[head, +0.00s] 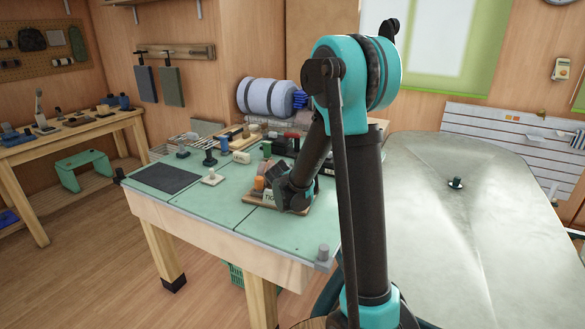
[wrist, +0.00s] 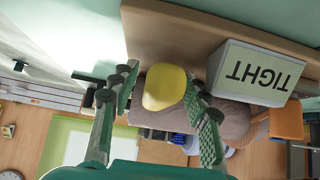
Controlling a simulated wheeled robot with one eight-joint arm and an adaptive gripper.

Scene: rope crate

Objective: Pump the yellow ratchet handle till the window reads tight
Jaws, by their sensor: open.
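The yellow ratchet handle (wrist: 165,88) shows in the wrist view as a rounded yellow knob between the two fingers of my gripper (wrist: 160,100). The fingers stand apart on either side of it, and I see gaps at both sides. The window (wrist: 255,75) is a pale block beside the handle. It reads TIGHT, upside down in the wrist view. The handle cannot be made out there.
The ratchet sits on a brown board (wrist: 160,30) on the green-topped table (head: 222,217). An orange part (wrist: 286,120) is beside the window. Several small items stand behind it. A dark mat (head: 165,179) lies at the table's left. A large grey covered surface (head: 450,240) stands at right.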

